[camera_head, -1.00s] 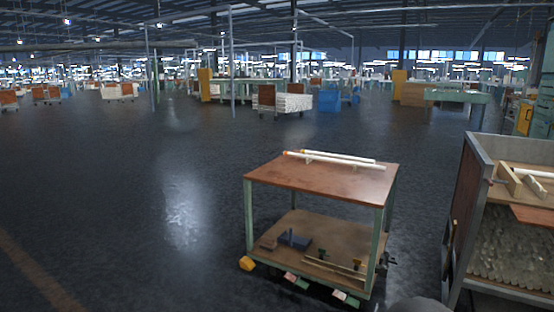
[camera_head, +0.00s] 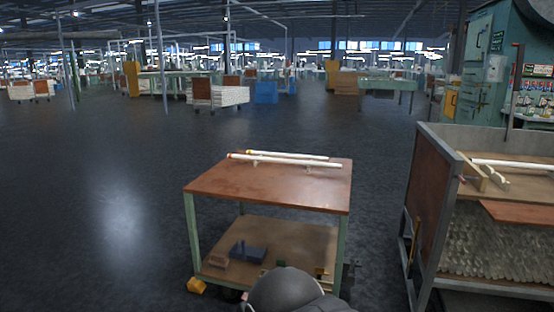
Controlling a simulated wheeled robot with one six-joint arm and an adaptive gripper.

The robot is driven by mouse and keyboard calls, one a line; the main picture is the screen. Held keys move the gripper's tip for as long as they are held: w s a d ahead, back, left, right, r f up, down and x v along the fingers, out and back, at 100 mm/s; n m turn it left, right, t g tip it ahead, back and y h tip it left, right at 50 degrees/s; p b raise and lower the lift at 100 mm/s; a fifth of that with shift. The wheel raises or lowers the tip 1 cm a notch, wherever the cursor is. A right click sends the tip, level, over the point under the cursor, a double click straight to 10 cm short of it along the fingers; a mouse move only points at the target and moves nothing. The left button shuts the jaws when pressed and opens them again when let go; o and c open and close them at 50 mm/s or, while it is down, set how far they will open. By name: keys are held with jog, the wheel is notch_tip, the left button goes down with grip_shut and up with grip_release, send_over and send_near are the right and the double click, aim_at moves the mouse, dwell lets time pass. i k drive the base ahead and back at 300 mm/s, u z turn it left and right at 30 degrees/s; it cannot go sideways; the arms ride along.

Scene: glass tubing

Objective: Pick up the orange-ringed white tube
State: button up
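Two long white tubes lie side by side across the brown top of a small green-framed cart (camera_head: 250,184). The nearer white tube (camera_head: 290,162) reaches from the left part of the top almost to its right edge, raised on small light supports. The farther white tube (camera_head: 290,155) lies just behind it. Small orange-coloured marks show at the left ends of the tubes, too small to tell apart surely. My gripper is not in view. A dark grey rounded part of my own body shows at the bottom, in front of the cart's lower shelf.
A metal-framed bin cart (camera_head: 415,200) stands close on the right, with another white tube (camera_head: 520,165) on top and many glass tubes below. A dark blue block (camera_head: 248,252) sits on the small cart's lower shelf. Open floor (camera_head: 100,200) lies left.

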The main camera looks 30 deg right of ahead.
aim_at(230, 155)
jog(key=z, duration=0.45)
jog(key=i, duration=0.95)
jog(key=z, duration=0.1)
jog(key=k, duration=0.6)
jog(key=u, duration=0.6)
jog(key=i, duration=1.45)
jog(key=z, duration=0.8)
